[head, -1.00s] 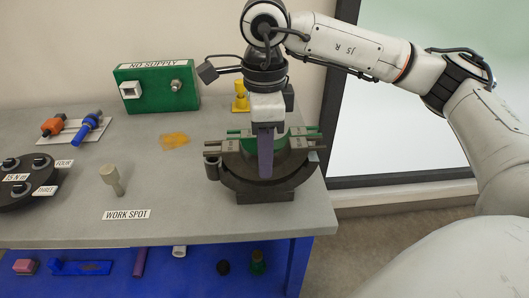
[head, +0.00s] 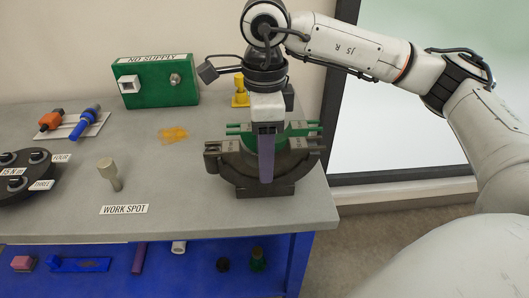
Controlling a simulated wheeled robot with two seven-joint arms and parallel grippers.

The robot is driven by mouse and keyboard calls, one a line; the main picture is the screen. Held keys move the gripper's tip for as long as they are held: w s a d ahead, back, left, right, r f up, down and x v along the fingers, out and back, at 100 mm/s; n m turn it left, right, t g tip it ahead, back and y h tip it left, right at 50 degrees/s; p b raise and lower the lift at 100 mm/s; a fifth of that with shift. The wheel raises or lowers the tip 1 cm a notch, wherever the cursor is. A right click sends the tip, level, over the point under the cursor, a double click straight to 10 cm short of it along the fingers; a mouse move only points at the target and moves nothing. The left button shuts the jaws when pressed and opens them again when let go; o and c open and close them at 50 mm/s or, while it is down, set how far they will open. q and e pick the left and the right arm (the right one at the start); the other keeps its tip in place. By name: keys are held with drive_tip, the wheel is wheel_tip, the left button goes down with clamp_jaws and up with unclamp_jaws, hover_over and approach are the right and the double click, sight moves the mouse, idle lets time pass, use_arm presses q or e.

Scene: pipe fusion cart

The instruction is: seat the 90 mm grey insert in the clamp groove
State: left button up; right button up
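A dark grey half-round piece (head: 236,165) stands upright on a dark block at the bench's right end, its ears level. It and the clamp overlap, so I cannot clearly separate the 90 mm insert from the clamp or tell whether it is in the groove. Green clamp parts (head: 302,129) show just behind it. My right gripper (head: 266,176) points down in front of the half-round's middle. Only one purple-grey finger face shows, overlapping the piece; the other finger is hidden, so its grip and contact cannot be judged. My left gripper is out of view.
A green supply box (head: 158,88) and a yellow stand (head: 241,100) are at the back. A pale peg (head: 110,175) stands behind the WORK SPOT label (head: 124,210). A dark round holder (head: 24,185) is at left. The bench's middle is mostly clear.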

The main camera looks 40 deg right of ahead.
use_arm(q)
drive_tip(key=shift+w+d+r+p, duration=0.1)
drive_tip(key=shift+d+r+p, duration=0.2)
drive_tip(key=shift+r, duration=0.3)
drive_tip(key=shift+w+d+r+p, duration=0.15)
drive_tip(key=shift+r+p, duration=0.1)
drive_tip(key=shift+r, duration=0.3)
use_arm(e)
wheel_tip(320, 180, up, 10)
drive_tip(key=shift+r, duration=0.2)
